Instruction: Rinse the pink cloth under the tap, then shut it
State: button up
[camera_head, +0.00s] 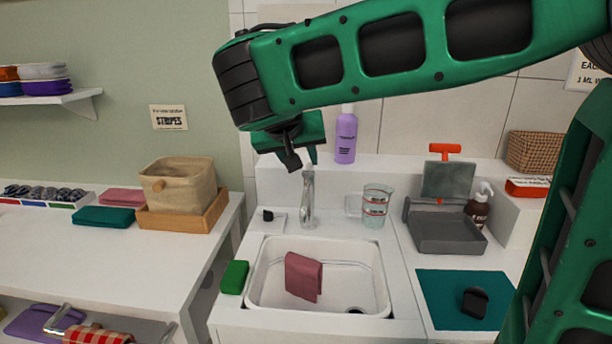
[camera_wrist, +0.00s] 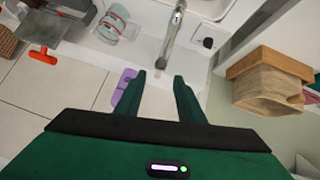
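The pink cloth (camera_head: 303,277) lies folded in the white sink basin (camera_head: 257,290), left of the drain. The silver tap (camera_head: 308,205) stands behind the basin; I see no water running from it. A small black knob on a white plate (camera_head: 268,215) sits left of the tap. My gripper (camera_head: 301,160) is above and behind the tap, apart from the cloth. In the wrist view its two fingers (camera_wrist: 160,80) are spread with nothing between them, and the tap (camera_wrist: 172,38) shows beyond them. The cloth is not visible in the wrist view.
A measuring jug (camera_head: 376,205) and a purple bottle (camera_head: 346,136) stand behind the basin. A green sponge (camera_head: 234,277) is at the basin's left edge. A fabric basket (camera_head: 178,186) stands on the left counter.

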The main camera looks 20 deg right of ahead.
aim_at(306, 171)
jog(key=x, duration=1)
jog(key=shift+w+f, duration=0.2)
jog(key=shift+w, duration=0.1)
grip_shut()
